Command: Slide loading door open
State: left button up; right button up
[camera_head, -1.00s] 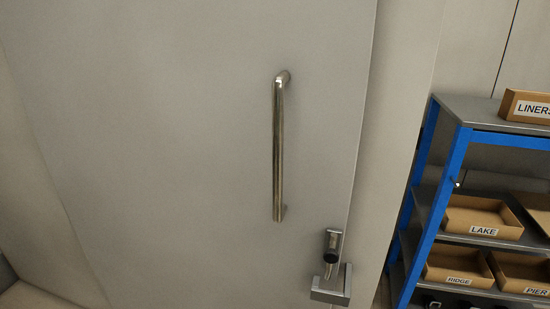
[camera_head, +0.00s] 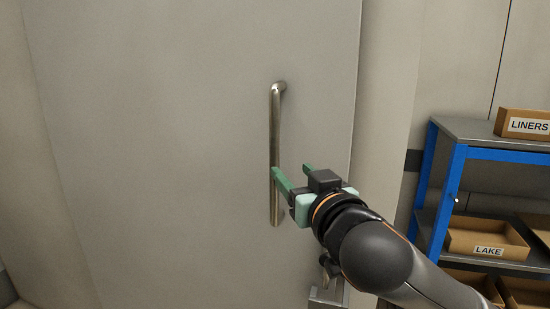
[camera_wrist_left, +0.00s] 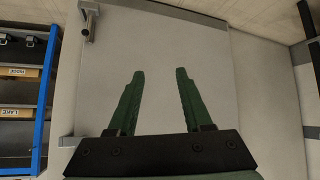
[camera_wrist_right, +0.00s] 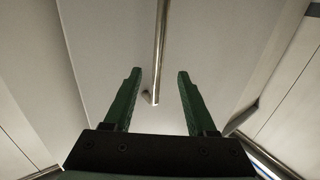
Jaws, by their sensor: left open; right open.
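The loading door (camera_head: 180,130) is a large pale grey panel filling the left and middle of the head view. Its long vertical metal bar handle (camera_head: 275,140) sits near the door's right edge. My right gripper (camera_head: 293,173) is open at the lower half of the handle, with green fingers pointing at it. In the right wrist view the bar (camera_wrist_right: 161,45) runs between the two open fingers (camera_wrist_right: 156,80), apart from both. My left gripper (camera_wrist_left: 159,78) is open and empty in the left wrist view, facing a pale panel; it does not show in the head view.
A metal latch or bracket (camera_head: 327,298) is low at the door's right edge, partly behind my right arm. A blue-framed shelf (camera_head: 447,190) with labelled cardboard boxes, such as LINERS (camera_head: 526,125) and LAKE (camera_head: 487,250), stands to the right.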

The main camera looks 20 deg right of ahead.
aim_at(276, 152)
jog(key=w, duration=0.6)
jog(key=w+p, duration=0.1)
jog(key=w, duration=0.5)
jog(key=shift+w+d+r+p, duration=0.1)
jog(key=shift+w+r+p, duration=0.1)
jog(key=shift+w+p, duration=0.1)
jog(key=shift+s, duration=0.1)
jog(key=shift+c, duration=0.2)
grip_shut()
dwell(0.8)
